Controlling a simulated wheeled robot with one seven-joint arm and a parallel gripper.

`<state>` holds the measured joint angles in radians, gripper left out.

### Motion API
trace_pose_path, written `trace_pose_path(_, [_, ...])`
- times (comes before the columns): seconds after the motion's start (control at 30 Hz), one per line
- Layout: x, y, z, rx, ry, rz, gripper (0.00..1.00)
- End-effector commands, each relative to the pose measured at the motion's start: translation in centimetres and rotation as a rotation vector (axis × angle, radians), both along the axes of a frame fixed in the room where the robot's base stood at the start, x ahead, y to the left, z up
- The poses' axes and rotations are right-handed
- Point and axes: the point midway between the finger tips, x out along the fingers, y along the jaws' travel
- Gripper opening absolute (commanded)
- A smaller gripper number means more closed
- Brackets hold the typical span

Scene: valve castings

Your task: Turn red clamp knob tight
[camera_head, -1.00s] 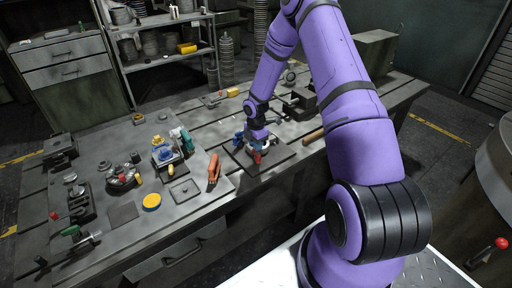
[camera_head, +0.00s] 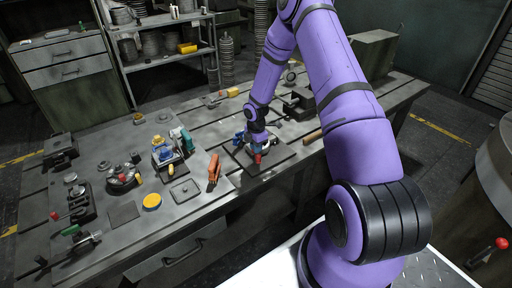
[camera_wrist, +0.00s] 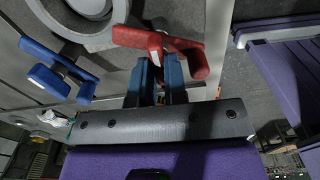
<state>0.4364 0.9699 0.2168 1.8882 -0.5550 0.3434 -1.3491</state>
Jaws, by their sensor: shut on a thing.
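The red clamp knob (camera_wrist: 188,50) is a winged handle in the upper middle of the wrist view. My gripper (camera_wrist: 158,72) has its two dark blue fingers shut on it, partly hiding its middle. In the head view only a small bit of the red knob (camera_head: 258,158) shows below my gripper (camera_head: 258,147). A blue knob of similar shape (camera_wrist: 58,66) stands to the left in the wrist view, apart from my fingers. A grey round casting (camera_wrist: 125,38) lies at the top, partly out of frame.
The fixture sits on a dark plate (camera_head: 279,160) on the metal bench. An orange-handled tool (camera_head: 214,168) lies to its left, and a wooden handle (camera_head: 312,136) to its right. Dark blocks (camera_head: 299,103) stand behind. A yellow disc (camera_head: 152,201) lies further left.

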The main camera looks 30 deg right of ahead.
Motion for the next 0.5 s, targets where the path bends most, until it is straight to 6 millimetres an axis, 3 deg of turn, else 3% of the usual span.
trace_pose_path(0.5, [0.26, 0.0, 0.06, -0.001, -0.001, -0.39, 0.0])
